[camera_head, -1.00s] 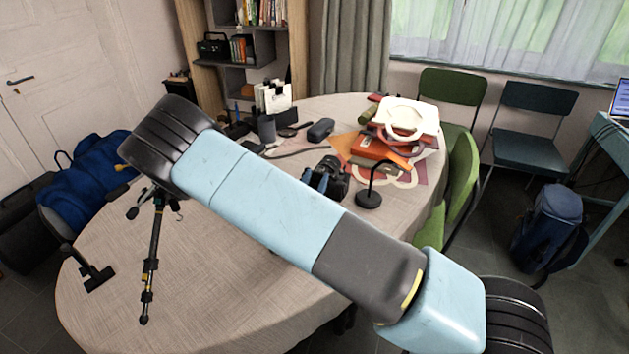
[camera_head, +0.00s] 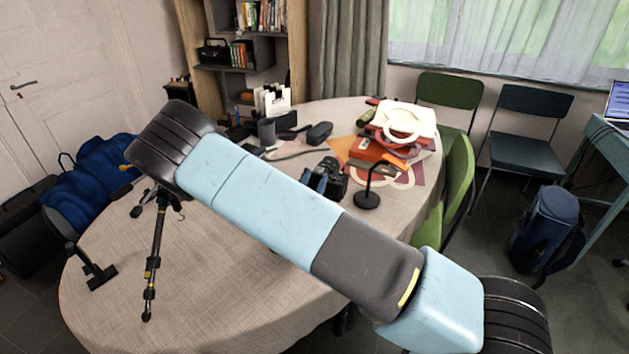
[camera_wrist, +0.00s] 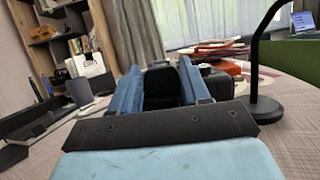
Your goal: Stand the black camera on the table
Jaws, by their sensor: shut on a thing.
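The black camera (camera_head: 333,180) is at the right part of the round table (camera_head: 215,262), just left of a small black lamp. My gripper (camera_head: 318,180) has blue fingers and is shut on the camera. In the wrist view my gripper (camera_wrist: 162,88) has the dark body of the camera (camera_wrist: 220,82) between its fingers and reaching out to the right. My arm crosses the head view and hides part of the table in front of the camera. I cannot tell whether the camera's underside touches the table.
The black lamp (camera_head: 367,200) stands close to the right of the camera. Behind it is a pile of books and papers (camera_head: 378,150). A black tripod (camera_head: 154,260) is at left.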

